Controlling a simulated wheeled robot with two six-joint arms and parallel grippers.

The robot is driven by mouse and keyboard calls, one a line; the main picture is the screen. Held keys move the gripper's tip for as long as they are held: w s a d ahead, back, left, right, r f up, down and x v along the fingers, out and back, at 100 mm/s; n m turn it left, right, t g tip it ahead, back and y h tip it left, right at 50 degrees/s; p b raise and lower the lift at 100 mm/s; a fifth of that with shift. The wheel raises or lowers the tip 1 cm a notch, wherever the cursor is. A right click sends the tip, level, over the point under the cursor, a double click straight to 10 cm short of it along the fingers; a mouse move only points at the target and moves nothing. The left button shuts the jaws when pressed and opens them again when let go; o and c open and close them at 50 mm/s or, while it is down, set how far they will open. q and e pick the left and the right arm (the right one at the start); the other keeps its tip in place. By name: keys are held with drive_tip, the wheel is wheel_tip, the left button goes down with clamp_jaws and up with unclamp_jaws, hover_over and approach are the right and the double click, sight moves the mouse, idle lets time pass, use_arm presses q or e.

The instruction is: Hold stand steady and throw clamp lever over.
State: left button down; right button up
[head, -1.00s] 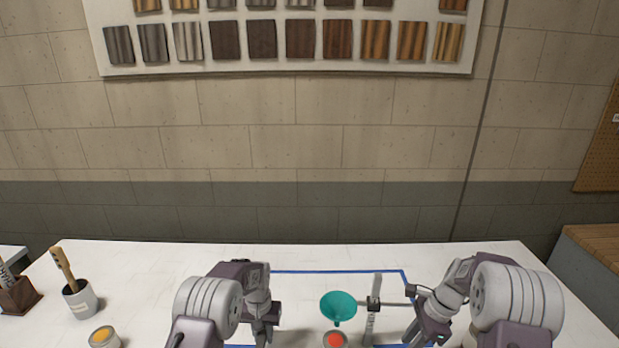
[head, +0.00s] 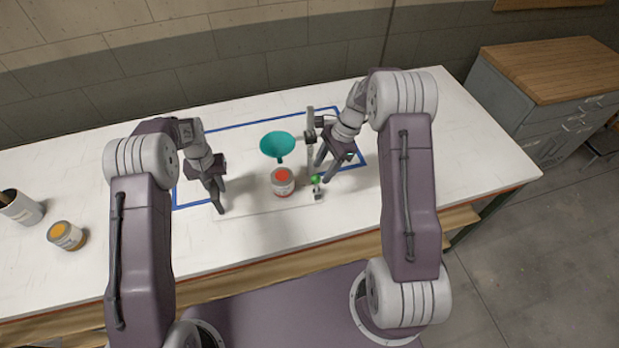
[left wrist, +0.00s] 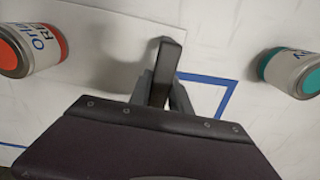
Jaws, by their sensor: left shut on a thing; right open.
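The stand's upright post (head: 310,150) rises right of centre in the head view, with a teal funnel (head: 277,146) held out to its left. A thin white board (head: 245,207), seemingly the stand's base, lies flat below. A small clamp with a green-tipped lever (head: 316,180) is at its front. My left gripper (head: 219,204) is low at the board's left edge and shut on it, as far as I can tell; in the left wrist view its fingers (left wrist: 165,75) meet the board's edge. My right gripper (head: 324,171) is open, pointing down just right of the post, close above the lever.
A red-topped can (head: 283,182) stands under the funnel. A yellow-topped can (head: 67,235) and a brush pot (head: 20,208) are at the left. Blue tape (head: 175,190) outlines the work area. The table (head: 470,170) is clear on the right.

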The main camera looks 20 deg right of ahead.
sight(316, 185)
drive_tip(key=x, duration=0.9)
drive_tip(key=shift+f, duration=0.3)
clamp_jaws()
drive_tip(key=shift+w, duration=0.1)
idle(0.7)
